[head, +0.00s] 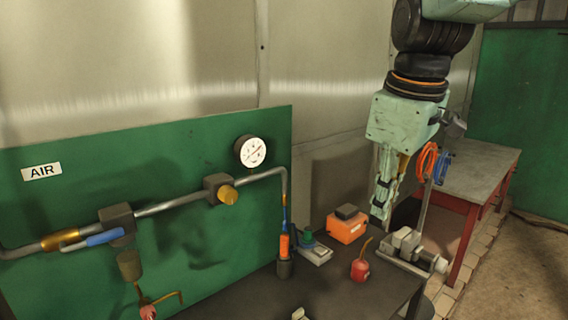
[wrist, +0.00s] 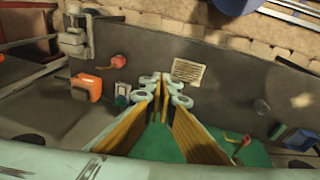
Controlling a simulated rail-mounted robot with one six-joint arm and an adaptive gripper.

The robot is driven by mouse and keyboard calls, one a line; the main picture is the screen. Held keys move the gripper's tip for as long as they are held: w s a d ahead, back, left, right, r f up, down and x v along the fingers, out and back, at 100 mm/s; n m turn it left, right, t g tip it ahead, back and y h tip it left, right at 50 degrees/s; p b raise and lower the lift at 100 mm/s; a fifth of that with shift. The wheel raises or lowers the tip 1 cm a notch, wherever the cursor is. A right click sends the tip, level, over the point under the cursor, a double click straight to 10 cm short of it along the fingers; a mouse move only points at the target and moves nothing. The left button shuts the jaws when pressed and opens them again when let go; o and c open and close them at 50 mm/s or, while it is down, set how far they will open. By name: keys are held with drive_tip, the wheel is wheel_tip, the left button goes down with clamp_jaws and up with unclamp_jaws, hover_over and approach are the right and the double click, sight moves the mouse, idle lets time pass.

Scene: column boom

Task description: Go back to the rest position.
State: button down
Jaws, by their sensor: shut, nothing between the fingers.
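My gripper (head: 379,213) hangs pointing down above the right part of the dark bench (head: 300,292) in the head view. Its fingers are closed together with nothing between them. In the wrist view my gripper (wrist: 162,78) shows its two yellow-sided fingers meeting at the tips, over the bench. From these views I cannot tell the exact height of the fingertips above the bench.
On the bench stand an orange box (head: 346,229), a red oil can (head: 360,269), a grey vise (head: 412,250) and an orange-and-black tool (head: 285,258). Behind is a green panel (head: 70,190) with pipes and a gauge (head: 250,151). A red-legged table (head: 480,172) stands right.

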drive_tip(key=s+f+m+b, duration=0.1)
drive_tip(key=s+f+m, duration=0.2)
drive_tip(key=s, duration=1)
drive_tip(key=s+d+f+m+t+b, duration=0.1)
drive_tip(key=s+f+m, duration=0.3)
drive_tip(key=s, duration=0.9)
drive_tip(key=shift+s+d+f+m+b, duration=0.25)
drive_tip(key=shift+s+m+b, duration=0.1)
drive_tip(key=shift+m+b, duration=0.55)
